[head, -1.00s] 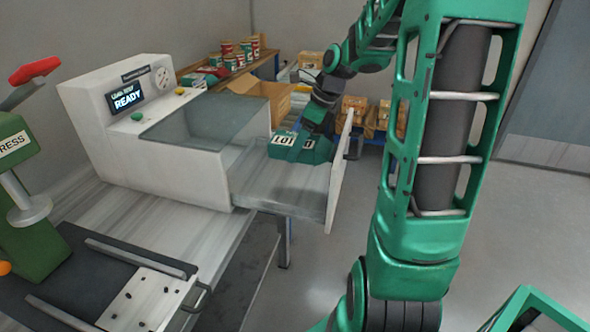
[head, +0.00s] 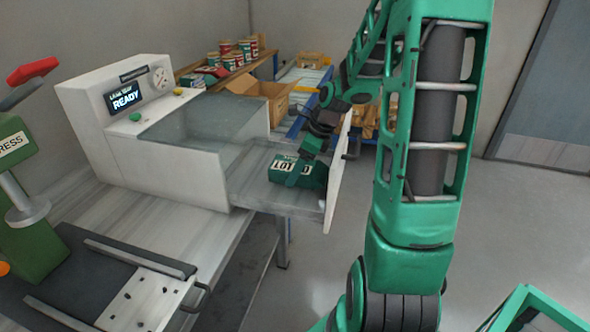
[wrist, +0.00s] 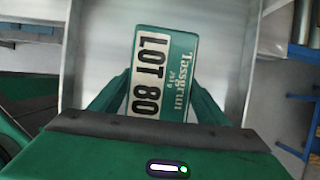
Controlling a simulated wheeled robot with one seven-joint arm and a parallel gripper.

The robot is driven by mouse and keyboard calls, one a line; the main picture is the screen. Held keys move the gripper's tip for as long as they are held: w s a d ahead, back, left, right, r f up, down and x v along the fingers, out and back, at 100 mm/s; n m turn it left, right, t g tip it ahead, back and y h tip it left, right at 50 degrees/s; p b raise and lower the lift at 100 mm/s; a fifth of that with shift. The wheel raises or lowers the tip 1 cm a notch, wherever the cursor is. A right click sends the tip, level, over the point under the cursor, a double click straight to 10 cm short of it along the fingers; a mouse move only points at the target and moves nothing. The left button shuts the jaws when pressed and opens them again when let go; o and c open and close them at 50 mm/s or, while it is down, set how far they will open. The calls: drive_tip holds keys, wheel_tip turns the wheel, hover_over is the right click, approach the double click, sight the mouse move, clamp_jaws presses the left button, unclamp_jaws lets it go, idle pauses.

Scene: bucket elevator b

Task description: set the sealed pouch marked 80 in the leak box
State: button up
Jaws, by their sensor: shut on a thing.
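The pouch marked LOT 80 (wrist: 162,72) is green with a white label. It lies between the green fingers of my gripper (wrist: 158,98) in the wrist view, and the gripper is shut on it. In the head view the pouch (head: 288,169) is within the outline of the pulled-out drawer (head: 262,196) of the leak box (head: 150,152). My gripper (head: 310,172) is at its right end, partly hiding it. I cannot tell whether the pouch touches the drawer floor. The leak box is white, with a clear lid and a display reading READY.
The drawer's upright front panel (head: 338,172) stands close to the right of my gripper. An open cardboard box (head: 262,92) and several tubs (head: 232,50) are behind. A green press (head: 25,205) stands at left.

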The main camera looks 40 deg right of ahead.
drive_tip(key=o, duration=0.8)
drive_tip(key=shift+o, duration=0.2)
drive_tip(key=v, duration=1.2)
drive_tip(key=shift+s, duration=0.1)
